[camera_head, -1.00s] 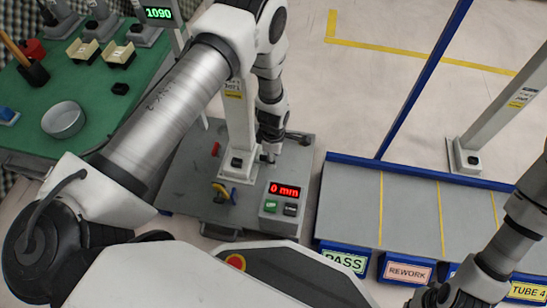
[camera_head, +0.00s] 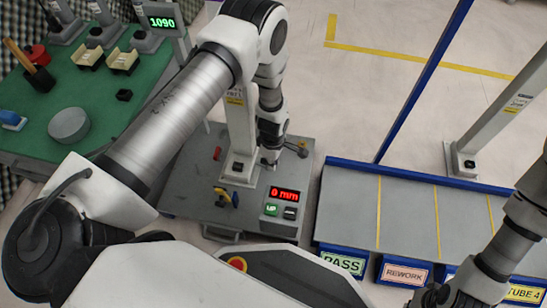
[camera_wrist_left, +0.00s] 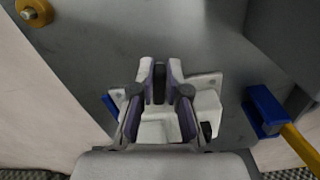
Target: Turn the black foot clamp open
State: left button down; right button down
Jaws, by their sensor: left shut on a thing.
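My left gripper (camera_head: 269,160) reaches down beside the white column (camera_head: 240,125) on the grey cart. In the left wrist view its two fingers (camera_wrist_left: 160,95) are closed around a narrow dark piece (camera_wrist_left: 160,82), which appears to be the black foot clamp. The fingers cover most of it, so its turn angle is hard to tell. A white foot plate (camera_wrist_left: 207,100) with screws lies beneath the fingers.
A blue clamp (camera_wrist_left: 265,110) with a yellow lever is close beside the gripper. A yellow knob (camera_wrist_left: 35,10) is farther off. The cart's display (camera_head: 285,194) reads 0 mm. A grey sorting table (camera_head: 410,210) stands right; a green bench (camera_head: 100,110) stands left.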

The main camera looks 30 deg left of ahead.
pick_arm(q)
jog(key=m+p, duration=0.2)
jog(key=m, duration=0.1)
jog(key=shift+s+r+m+p, duration=0.2)
jog(key=shift+s+m+p, duration=0.1)
jog(key=shift+s, duration=0.05)
jog(key=m+p, duration=0.1)
jog(key=m, duration=0.2)
jog(key=m+p, duration=0.1)
jog(key=shift+s+a+m+p, duration=0.25)
jog(key=shift+s+m+p, duration=0.05)
jog(key=shift+s+p, duration=0.05)
jog(key=m, duration=0.1)
jog(key=m+p, duration=0.1)
jog(key=m, duration=0.1)
jog(key=shift+s+a+f+p, duration=0.1)
jog(key=shift+s+a+p, duration=0.1)
jog(key=shift+a+p, duration=0.1)
jog(key=shift+s+a+f+m+p, duration=0.15)
jog(key=shift+m+p, duration=0.1)
jog(key=shift+m, duration=0.75)
jog(key=shift+a+r+m+p, duration=0.1)
jog(key=shift+m+p, duration=0.1)
jog(key=shift+m, duration=0.8)
jog(key=c, duration=1.2)
grip_release()
jog(key=shift+o, duration=0.2)
